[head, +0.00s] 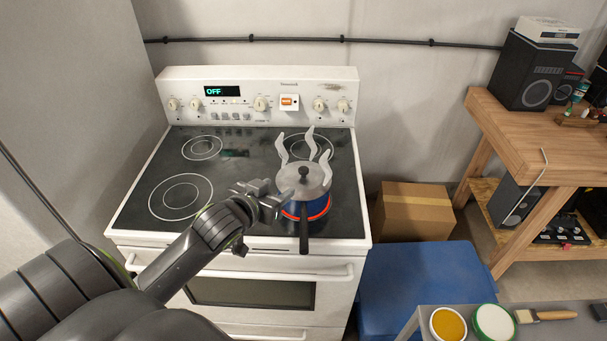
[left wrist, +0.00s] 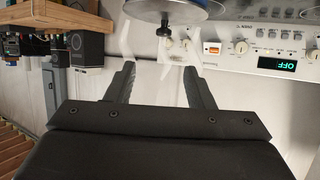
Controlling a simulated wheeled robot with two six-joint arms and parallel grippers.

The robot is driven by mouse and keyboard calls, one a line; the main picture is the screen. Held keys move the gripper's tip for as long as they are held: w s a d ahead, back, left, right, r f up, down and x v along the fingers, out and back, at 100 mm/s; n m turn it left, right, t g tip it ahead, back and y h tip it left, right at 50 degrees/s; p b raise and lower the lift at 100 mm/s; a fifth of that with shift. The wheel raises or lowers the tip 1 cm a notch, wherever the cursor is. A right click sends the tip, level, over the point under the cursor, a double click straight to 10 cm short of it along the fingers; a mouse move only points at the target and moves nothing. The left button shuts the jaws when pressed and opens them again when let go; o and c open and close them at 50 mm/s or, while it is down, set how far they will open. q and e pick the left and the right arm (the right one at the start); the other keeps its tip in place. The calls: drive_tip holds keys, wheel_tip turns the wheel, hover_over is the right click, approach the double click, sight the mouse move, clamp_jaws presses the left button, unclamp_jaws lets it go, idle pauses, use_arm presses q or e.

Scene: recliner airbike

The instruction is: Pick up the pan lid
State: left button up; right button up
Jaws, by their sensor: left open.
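The grey metal pan lid (head: 319,180) with a dark round knob (head: 304,172) sits on a blue pan (head: 290,213) on the front right burner. The pan's dark handle points toward the stove's front edge. My left gripper (head: 268,199) is just left of the pan, its fingers apart and empty. In the left wrist view, which shows the scene inverted, the lid (left wrist: 150,6) is at the top edge, with its knob (left wrist: 163,28) beyond the open fingers of my left gripper (left wrist: 160,70). My right gripper is not in view.
The burner under the pan glows red, and white steam shapes (head: 325,165) rise around the lid. The stove's display (head: 222,91) reads OFF. A cardboard box (head: 414,210) and a blue box (head: 420,275) stand right of the stove. The left burners are clear.

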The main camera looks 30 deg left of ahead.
use_arm(q)
drive_tip(key=p, duration=0.3)
approach(303, 170)
drive_tip(key=x, duration=0.5)
drive_tip(key=shift+w+d, duration=0.25)
drive_tip(key=shift+d, duration=0.1)
drive_tip(key=shift+w+a+f, duration=0.15)
drive_tip(key=shift+w+a, duration=0.1)
drive_tip(key=shift+w, duration=0.3)
drive_tip(key=x, duration=0.1)
drive_tip(key=p+x, duration=0.1)
drive_tip(key=shift+w+a+f, duration=0.25)
drive_tip(key=shift+w+f, duration=0.05)
drive_tip(key=shift+w+f+p, duration=0.3)
drive_tip(key=shift+w+p, duration=0.05)
drive_tip(key=shift+w, duration=0.2)
clamp_jaws()
